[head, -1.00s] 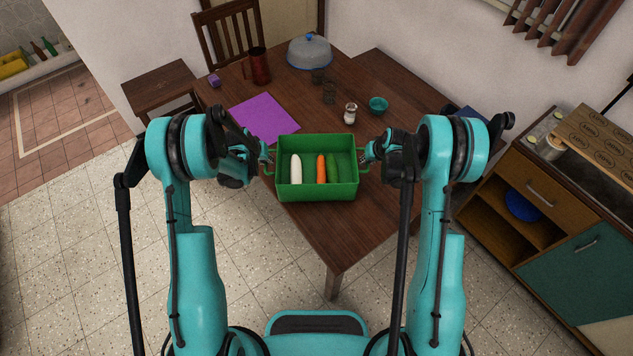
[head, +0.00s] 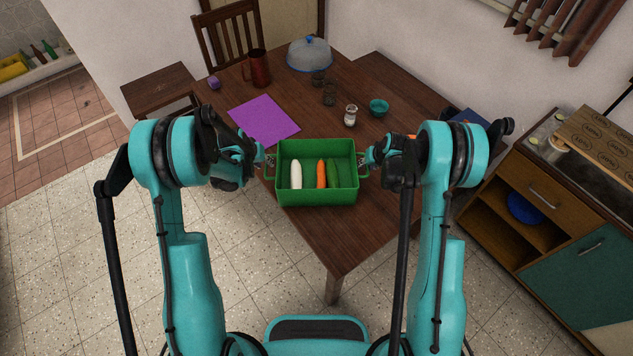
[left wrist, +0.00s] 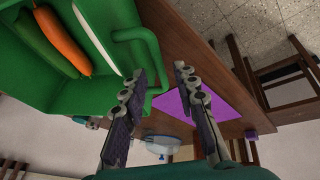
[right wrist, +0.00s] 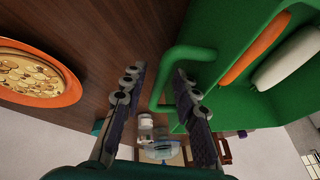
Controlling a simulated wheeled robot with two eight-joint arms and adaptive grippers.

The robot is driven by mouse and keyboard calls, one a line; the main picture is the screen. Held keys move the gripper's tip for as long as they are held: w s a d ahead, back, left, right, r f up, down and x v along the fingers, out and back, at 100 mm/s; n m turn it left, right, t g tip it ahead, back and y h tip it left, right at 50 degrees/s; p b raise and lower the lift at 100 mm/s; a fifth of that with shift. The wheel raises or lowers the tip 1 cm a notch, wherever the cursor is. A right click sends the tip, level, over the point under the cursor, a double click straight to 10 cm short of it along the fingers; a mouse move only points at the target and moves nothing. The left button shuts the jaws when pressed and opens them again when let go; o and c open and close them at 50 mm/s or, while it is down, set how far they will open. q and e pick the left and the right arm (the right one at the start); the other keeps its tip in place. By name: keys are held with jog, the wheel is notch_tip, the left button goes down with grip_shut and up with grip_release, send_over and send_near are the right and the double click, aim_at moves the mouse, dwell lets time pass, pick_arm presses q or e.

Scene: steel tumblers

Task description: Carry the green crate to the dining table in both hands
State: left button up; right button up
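The green crate (head: 318,198) is level over the near part of the wooden dining table (head: 335,240) and appears to rest on it. It holds a white vegetable (head: 296,174), a carrot (head: 320,174) and a green cucumber-like vegetable (head: 335,172). My left gripper (head: 265,158) is open beside the left handle. In the left wrist view, that handle (left wrist: 150,50) lies beside the parted fingers. My right gripper (head: 370,157) is open at the right handle. In the right wrist view, the handle (right wrist: 165,82) shows between the spread fingers, with gaps around it.
A purple mat (head: 263,119), red jug (head: 256,68), covered dish (head: 309,54), glass shaker (head: 350,115) and teal bowl (head: 378,107) stand farther back. An orange plate of food (right wrist: 40,75) is near my right gripper. A cabinet (head: 545,215) stands at the right.

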jog(key=shift+r, duration=0.1)
pick_arm(q)
jog(key=v, duration=0.8)
jog(key=shift+r, duration=0.2)
pick_arm(e)
jog(key=v, duration=1.2)
pick_arm(q)
jog(key=shift+s, duration=0.1)
jog(key=shift+r, duration=0.1)
